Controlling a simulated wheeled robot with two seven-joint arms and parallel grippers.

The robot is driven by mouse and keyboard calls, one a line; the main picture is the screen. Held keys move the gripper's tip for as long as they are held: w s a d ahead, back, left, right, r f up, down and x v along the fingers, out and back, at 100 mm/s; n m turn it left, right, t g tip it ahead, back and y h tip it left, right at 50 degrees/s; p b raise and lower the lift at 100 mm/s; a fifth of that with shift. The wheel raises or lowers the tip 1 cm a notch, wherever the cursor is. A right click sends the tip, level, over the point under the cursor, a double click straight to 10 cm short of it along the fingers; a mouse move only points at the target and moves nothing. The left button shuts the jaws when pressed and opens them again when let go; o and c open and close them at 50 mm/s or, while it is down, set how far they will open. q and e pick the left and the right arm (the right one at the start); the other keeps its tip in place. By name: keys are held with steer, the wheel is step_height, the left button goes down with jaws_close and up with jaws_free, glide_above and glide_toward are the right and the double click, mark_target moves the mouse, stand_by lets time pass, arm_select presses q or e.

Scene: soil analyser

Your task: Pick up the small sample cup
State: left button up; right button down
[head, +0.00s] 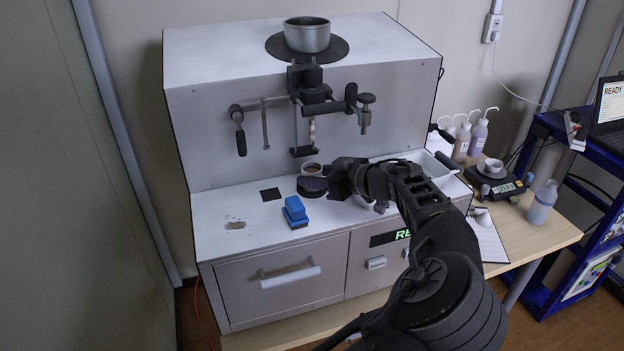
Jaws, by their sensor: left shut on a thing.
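A small light-rimmed cup (312,168) with brown content stands on the white analyser's worktop, below the hanging dark fittings. My left gripper (331,175) is at the cup's right side, low over the worktop, and is shut on it. The fingers and a dark round piece (311,187) just in front hide much of the cup's side, so I cannot tell whether it is clear of the surface. My right gripper is not in view.
A blue block (295,212) and a dark square patch (270,194) lie left of the gripper. A metal pot (307,35) stands on top of the analyser (220,85). A white tray (425,165), scale (492,184) and bottles (478,138) are at the right.

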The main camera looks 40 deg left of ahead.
mark_target(315, 164)
arm_select(q)
jaws_close()
steer(key=shift+r, duration=0.3)
steer(key=shift+r+b, duration=0.7)
steer(key=shift+r, duration=0.7)
steer(key=s+d+b, duration=0.4)
steer(key=s+d, duration=0.6)
steer(key=d, duration=0.4)
steer(key=shift+d, duration=0.3)
steer(key=shift+s+d+r, duration=0.1)
steer(key=shift+s, duration=0.05)
